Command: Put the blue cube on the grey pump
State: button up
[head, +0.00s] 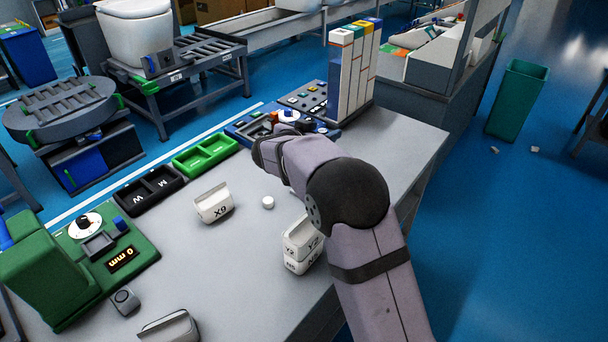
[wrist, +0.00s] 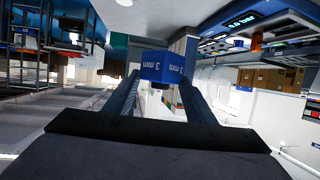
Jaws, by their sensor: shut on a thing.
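The blue cube (wrist: 162,66), marked "3 mm", is between the two fingers of my gripper (wrist: 160,80) in the wrist view. My gripper is shut on it. In the head view my arm reaches to the blue panel (head: 240,131) at the back of the table, and its wrist hides the fingers and the held cube. I cannot pick out the grey pump for certain. A grey block (wrist: 184,44) shows behind the cube in the wrist view. The panel's lit display (wrist: 240,22) reads in bar.
A tall rack of coloured-top files (head: 352,65) stands right of the panel. Green (head: 205,155) and black (head: 147,191) trays line the back edge. A green gauge device (head: 55,260) is at left.

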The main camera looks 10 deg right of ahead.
jog(key=w+a+f+n+t+y, duration=0.2)
jog(key=a+n+y, duration=0.1)
jog(key=a, duration=0.2)
jog(key=shift+d+f+b, duration=0.15)
jog(key=shift+f+b, duration=0.3)
jog(key=shift+f, duration=4.3)
jog(key=shift+f, duration=0.2)
jog(key=o, duration=1.1)
jog(key=shift+r, duration=0.1)
jog(key=shift+s+r, duration=0.1)
jog(key=shift+b+v, duration=0.45)
jog(key=shift+v, duration=3.25)
jog(key=shift+r, duration=0.1)
